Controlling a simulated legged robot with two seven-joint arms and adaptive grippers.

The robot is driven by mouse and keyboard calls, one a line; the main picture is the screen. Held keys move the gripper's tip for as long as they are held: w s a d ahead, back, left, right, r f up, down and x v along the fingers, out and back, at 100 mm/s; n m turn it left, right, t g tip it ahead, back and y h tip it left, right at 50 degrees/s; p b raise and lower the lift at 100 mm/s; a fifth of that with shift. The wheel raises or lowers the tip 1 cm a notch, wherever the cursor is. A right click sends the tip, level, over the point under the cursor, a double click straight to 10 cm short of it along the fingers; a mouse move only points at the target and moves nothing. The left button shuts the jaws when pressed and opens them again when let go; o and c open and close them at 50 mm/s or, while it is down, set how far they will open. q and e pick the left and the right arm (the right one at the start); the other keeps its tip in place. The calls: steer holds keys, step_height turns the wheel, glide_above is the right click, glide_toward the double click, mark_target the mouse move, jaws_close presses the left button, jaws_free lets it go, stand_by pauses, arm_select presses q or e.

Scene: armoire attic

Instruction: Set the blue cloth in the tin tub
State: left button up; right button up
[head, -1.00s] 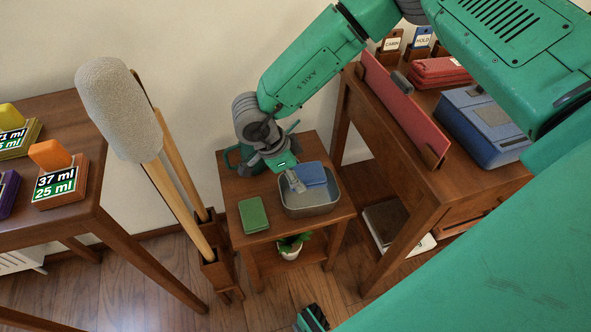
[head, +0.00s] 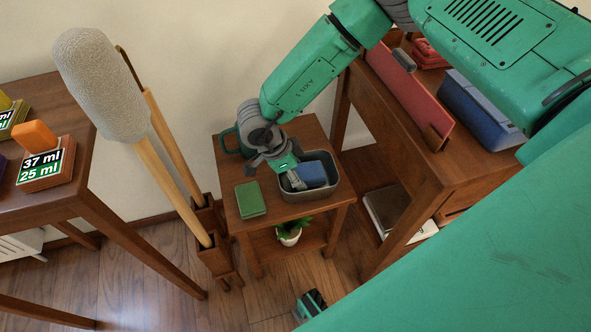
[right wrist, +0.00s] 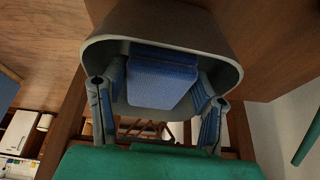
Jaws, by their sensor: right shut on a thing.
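The tin tub (head: 326,193) is a grey, open-topped container on the small wooden table. The blue cloth (head: 314,171) is a folded pad inside the tub's outline, toward its right side; it also shows in the right wrist view (right wrist: 162,80), within the tub's rim (right wrist: 228,60). My right gripper (head: 295,181) reaches down at the tub's left side and is shut on the cloth. In the right wrist view its fingers (right wrist: 160,102) stand on either side of the cloth. Whether the cloth touches the tub's floor is hidden.
A green folded cloth or book (head: 250,199) lies left of the tub. A green mug (head: 229,140) stands behind it. A potted plant (head: 290,232) is on the shelf below. A stand with long-handled tools (head: 212,245) is at the left, a desk (head: 425,170) at the right.

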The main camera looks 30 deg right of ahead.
steer(key=shift+d+f, duration=0.1)
steer(key=o, duration=1.3)
steer(key=shift+a, duration=0.3)
steer(key=shift+d, duration=0.15)
steer(key=shift+w+r, duration=0.1)
steer(key=shift+r, duration=0.4)
steer(key=v, duration=1.1)
